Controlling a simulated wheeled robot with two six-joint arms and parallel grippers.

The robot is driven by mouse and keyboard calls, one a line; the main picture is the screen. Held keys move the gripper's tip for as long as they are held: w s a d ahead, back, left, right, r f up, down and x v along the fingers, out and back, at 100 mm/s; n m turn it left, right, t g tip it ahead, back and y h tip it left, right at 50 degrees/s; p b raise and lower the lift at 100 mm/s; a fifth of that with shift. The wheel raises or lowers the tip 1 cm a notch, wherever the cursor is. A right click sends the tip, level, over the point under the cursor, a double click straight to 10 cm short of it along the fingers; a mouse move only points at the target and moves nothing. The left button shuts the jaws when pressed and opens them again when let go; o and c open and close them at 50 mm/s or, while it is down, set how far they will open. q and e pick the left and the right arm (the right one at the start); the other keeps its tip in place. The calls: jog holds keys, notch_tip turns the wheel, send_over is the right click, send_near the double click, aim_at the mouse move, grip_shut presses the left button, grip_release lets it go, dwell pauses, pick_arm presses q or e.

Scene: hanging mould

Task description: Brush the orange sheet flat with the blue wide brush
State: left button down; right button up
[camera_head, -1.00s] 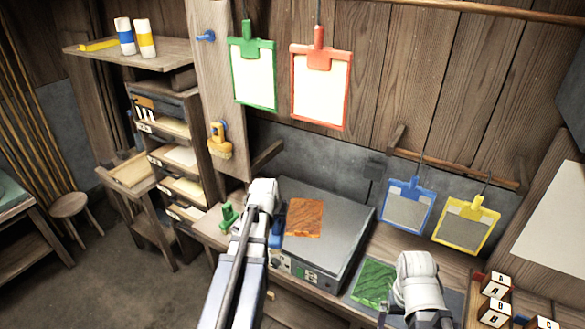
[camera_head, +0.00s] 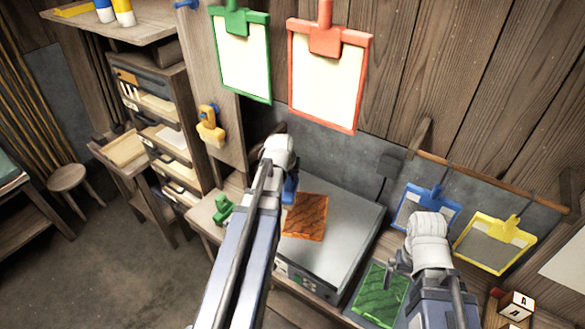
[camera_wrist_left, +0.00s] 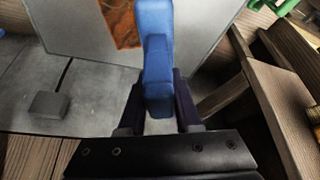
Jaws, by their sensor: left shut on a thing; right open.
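The orange sheet (camera_head: 306,217) lies on the grey metal top of a box-like unit (camera_head: 338,236). Wavy darker marks run across it. Part of the sheet also shows in the left wrist view (camera_wrist_left: 120,24), partly hidden behind the blue brush. My left gripper (camera_wrist_left: 158,105) is shut on the blue wide brush (camera_wrist_left: 155,50). In the head view the brush (camera_head: 290,189) is mostly hidden behind my left arm, at the sheet's left edge; I cannot tell whether it touches the sheet. My right gripper (camera_head: 396,266) is open, near a green sheet (camera_head: 380,296).
A green brush (camera_head: 223,209) stands left of the unit, and a yellow brush (camera_head: 210,127) hangs on the post. Green (camera_head: 241,52) and red (camera_head: 327,77) framed boards hang above. Blue (camera_head: 412,207) and yellow (camera_head: 494,246) frames hang at right. A lettered block (camera_head: 516,304) sits at lower right.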

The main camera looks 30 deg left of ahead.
pick_arm(q)
jog(key=shift+s+f+b, duration=0.1)
jog(key=shift+f+b, duration=0.15)
jog(key=shift+b, duration=0.1)
jog(key=shift+w+f+b, duration=0.2)
jog(key=shift+f+b, duration=0.95)
jog(key=shift+f, duration=0.1)
jog(key=shift+f+b, duration=0.5)
jog(key=shift+b, duration=0.05)
jog(key=shift+r, duration=0.1)
